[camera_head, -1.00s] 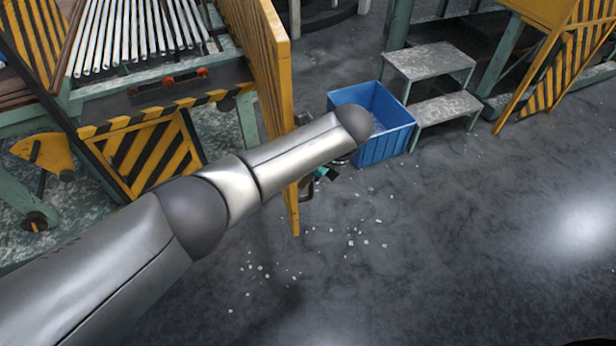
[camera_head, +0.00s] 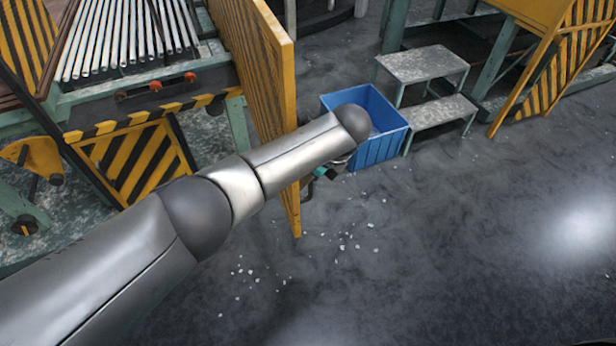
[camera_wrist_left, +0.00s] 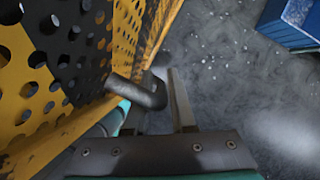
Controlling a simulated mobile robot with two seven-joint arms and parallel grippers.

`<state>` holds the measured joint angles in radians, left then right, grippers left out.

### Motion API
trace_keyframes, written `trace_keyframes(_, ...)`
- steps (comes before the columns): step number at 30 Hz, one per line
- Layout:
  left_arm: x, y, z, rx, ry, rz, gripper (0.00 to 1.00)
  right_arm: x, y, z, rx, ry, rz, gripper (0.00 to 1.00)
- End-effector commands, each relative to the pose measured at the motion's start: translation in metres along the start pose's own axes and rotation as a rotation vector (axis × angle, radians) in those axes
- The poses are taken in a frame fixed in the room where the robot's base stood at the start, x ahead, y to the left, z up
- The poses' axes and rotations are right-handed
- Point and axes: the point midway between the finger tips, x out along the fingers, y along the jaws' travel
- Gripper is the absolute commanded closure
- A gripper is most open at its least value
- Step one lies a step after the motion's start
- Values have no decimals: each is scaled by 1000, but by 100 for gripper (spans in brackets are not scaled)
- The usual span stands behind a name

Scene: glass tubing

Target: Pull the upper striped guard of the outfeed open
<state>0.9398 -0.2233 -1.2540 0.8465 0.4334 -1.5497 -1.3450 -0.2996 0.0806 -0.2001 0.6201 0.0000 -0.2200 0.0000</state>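The upper striped guard (camera_head: 266,75) of the outfeed is a yellow panel with dark stripes. It stands swung out from the machine at the left in the head view. In the left wrist view its perforated face (camera_wrist_left: 75,50) fills the left side. A dark bent handle (camera_wrist_left: 148,93) sticks out from it. My left gripper (camera_wrist_left: 160,95) has this handle between its two fingers and appears shut on it. One fingertip is partly hidden by the handle. In the head view my left gripper (camera_head: 318,176) is mostly hidden behind my forearm. My right gripper is not in view.
A blue bin (camera_head: 378,150) stands on the floor right of the guard, beside a grey two-step stool (camera_head: 425,65). A lower striped panel (camera_head: 135,160) is under the glass tubes (camera_head: 125,40). Small white shards (camera_head: 343,246) lie on the floor. The floor at right is clear.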

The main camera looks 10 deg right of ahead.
Motion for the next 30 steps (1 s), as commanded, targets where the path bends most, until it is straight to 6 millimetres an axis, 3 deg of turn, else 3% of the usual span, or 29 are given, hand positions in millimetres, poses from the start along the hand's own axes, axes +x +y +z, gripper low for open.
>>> trace_keyframes(6, 0, 0, 0, -1, 0, 0, 53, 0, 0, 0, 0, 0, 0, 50)
trace_keyframes(17, -6, 0, 0, -1, 0, -1, 53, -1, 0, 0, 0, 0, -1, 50)
trace_keyframes(23, -37, -1, 0, 0, 0, -6, 53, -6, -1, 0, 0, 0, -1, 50)
trace_keyframes(30, -94, -1, 0, -1, -1, -6, 53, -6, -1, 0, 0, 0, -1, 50)
